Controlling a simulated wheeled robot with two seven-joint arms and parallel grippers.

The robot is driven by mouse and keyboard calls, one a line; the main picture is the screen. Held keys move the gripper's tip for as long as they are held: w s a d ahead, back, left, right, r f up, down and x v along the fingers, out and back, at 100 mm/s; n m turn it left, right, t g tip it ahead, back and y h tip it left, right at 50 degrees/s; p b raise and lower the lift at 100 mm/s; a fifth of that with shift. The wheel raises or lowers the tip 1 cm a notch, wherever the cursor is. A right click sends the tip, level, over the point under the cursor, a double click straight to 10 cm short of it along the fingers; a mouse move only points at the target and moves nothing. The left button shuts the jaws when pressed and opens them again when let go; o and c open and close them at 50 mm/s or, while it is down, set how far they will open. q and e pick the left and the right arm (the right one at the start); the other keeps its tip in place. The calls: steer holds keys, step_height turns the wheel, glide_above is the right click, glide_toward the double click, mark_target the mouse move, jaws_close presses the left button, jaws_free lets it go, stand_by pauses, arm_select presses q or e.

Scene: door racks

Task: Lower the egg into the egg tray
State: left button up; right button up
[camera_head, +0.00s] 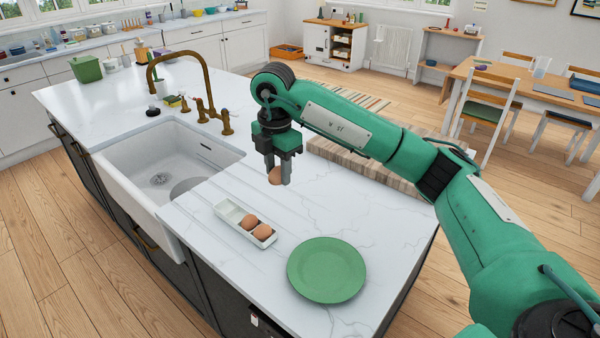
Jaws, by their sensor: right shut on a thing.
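My right gripper (277,176) points down above the white island counter and is shut on a brown egg (275,175). The egg is partly hidden by the fingers. The white egg tray (226,212) lies on the counter, below and to the left of the gripper. Two brown eggs sit in it, one (249,222) near its middle and one (263,232) towards its lower right end. The upper left part of the tray is empty. The held egg is apart from the tray. My left gripper is not in view.
A green plate (326,270) lies on the counter to the right of the tray. A white sink (160,165) with a brass tap (205,105) is to the left.

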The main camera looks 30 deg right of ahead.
arm_select(q)
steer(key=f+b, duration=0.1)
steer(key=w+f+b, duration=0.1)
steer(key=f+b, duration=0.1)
steer(key=b, duration=0.1)
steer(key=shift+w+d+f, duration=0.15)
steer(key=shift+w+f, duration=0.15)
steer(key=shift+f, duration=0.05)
arm_select(e)
steer(key=w+a+f, duration=0.5)
steer(key=w, duration=0.3)
steer(key=w+a+f, duration=0.5)
steer(key=w+f, duration=0.1)
steer(key=w, duration=0.3)
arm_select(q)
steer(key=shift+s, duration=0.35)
arm_select(e)
steer(key=shift+w+a, duration=0.1)
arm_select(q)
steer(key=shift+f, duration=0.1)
arm_select(e)
steer(key=shift+f, duration=0.1)
arm_select(q)
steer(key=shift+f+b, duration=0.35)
steer(key=shift+b, duration=0.15)
arm_select(e)
steer(key=shift+f, duration=0.95)
